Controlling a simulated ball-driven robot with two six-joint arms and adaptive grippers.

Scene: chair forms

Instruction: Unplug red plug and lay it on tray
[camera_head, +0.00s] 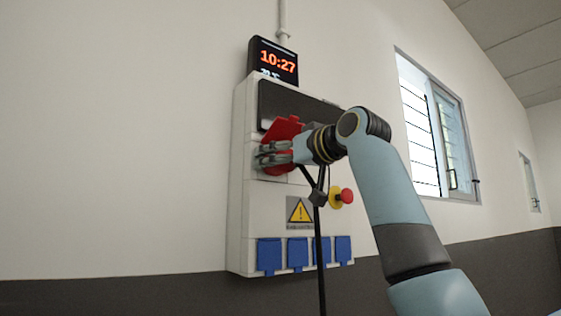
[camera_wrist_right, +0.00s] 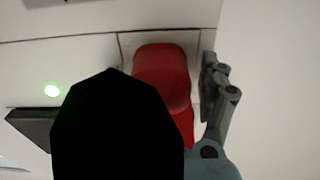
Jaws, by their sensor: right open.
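My right gripper (camera_head: 268,154) is open at the front of a wall cabinet, at a red socket with a raised red flap (camera_head: 283,128). More red shows just below the fingers. In the right wrist view a rounded red body, seemingly the red plug (camera_wrist_right: 163,75), sits against the pale panel. One grey finger (camera_wrist_right: 215,90) stands to its right, with a small gap. A large black shape hides the plug's left lower side and most of the other finger. I cannot tell whether the fingers touch the plug. My left gripper and the tray are not in view.
The cabinet (camera_head: 243,210) carries blue socket covers (camera_head: 297,254), a warning sign (camera_head: 300,212) and a red emergency button (camera_head: 347,196). A clock display (camera_head: 275,62) sits on top. A black cable (camera_head: 320,260) hangs in front. The wall to the left is clear.

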